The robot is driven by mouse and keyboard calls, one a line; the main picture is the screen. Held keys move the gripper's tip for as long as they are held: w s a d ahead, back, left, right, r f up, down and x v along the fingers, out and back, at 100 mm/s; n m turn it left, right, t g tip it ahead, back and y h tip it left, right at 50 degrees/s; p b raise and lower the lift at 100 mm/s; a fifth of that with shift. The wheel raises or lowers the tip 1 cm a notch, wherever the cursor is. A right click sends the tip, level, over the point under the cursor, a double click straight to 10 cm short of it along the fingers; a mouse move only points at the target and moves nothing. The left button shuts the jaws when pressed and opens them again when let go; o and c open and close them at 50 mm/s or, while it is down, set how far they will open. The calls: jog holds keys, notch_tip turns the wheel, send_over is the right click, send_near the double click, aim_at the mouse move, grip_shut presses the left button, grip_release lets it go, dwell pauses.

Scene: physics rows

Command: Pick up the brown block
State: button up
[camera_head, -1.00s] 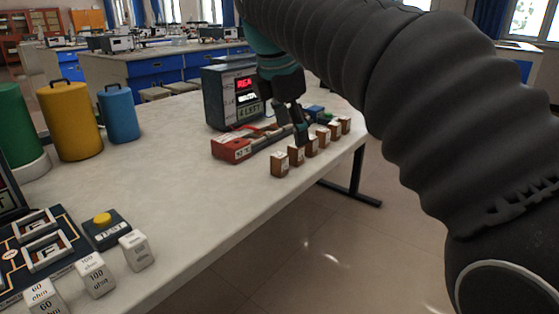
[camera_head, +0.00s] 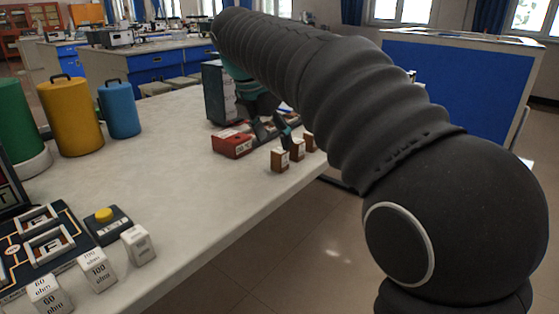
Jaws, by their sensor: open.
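Several brown blocks with white tops stand in a row near the table's right edge. In the head view I see the nearest brown block (camera_head: 280,160), a second brown block (camera_head: 297,150) and part of a third brown block (camera_head: 310,142); my arm hides the rest of the row. I cannot tell which block the task means. My gripper (camera_head: 274,132) is open, with its dark fingers pointing down just behind the nearest blocks. It appears empty, and its exact gap to the blocks is unclear.
A red device (camera_head: 231,144) lies left of my gripper, with a dark meter box (camera_head: 218,95) behind it. Green, yellow (camera_head: 70,115) and blue (camera_head: 120,110) cylinders stand at the left. White ohm blocks (camera_head: 98,271) are near the front. The middle table (camera_head: 180,185) is clear.

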aim_at(280, 150)
jog(key=shift+b+x, duration=0.45)
jog(key=shift+x, duration=2.25)
jog(key=shift+w+d, duration=0.1)
jog(key=shift+d, duration=0.05)
jog(key=shift+r, duration=0.1)
grip_shut()
